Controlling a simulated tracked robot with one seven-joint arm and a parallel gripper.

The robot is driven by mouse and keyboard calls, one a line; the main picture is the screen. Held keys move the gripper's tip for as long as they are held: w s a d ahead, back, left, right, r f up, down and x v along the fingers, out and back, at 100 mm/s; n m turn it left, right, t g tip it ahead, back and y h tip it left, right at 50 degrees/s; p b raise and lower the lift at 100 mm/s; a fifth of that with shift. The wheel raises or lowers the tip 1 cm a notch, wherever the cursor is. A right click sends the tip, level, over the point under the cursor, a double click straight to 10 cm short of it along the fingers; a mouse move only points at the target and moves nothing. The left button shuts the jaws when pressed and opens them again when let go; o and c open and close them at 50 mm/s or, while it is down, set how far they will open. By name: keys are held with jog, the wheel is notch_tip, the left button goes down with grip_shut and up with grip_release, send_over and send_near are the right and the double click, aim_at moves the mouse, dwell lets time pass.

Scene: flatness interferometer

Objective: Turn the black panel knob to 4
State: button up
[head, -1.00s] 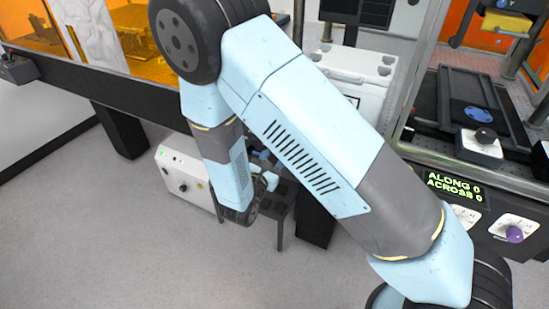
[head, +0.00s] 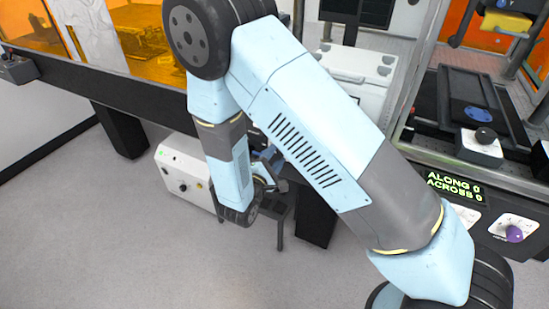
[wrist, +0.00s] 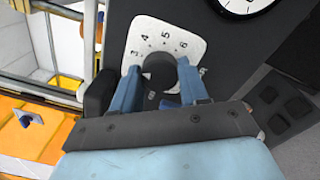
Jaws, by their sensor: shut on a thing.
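The black panel knob (wrist: 158,70) shows in the wrist view, in front of a white dial plate (wrist: 143,30) with black numbers; 3, 4, 5 and 6 can be read around its upper side. My gripper (wrist: 160,82) has its two blue fingers on either side of the knob and is shut on it. I cannot make out a pointer mark on the knob, so its setting is unclear. The lower part of the dial is hidden by the fingers and the gripper body. In the head view my arm hides the black knob and most of my gripper.
A round white gauge (wrist: 245,3) sits beside the dial on the dark panel. In the head view, a purple knob (head: 515,234) and a display (head: 454,187) reading ALONG 0, ACROSS 0 are at right. A white box (head: 184,183) stands low behind my arm. The front floor is clear.

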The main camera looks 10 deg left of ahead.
jog(key=m, duration=0.4)
jog(key=shift+f+m, duration=0.2)
jog(key=shift+m, duration=0.1)
jog(key=shift+s+d+m, duration=0.1)
jog(key=shift+m, duration=1.9)
jog(key=shift+f, duration=0.1)
jog(key=o, duration=1.1)
jog(key=shift+c, duration=0.2)
jog(key=v, duration=1.3)
jog(key=shift+s+a, duration=0.2)
jog(key=shift+a, duration=0.2)
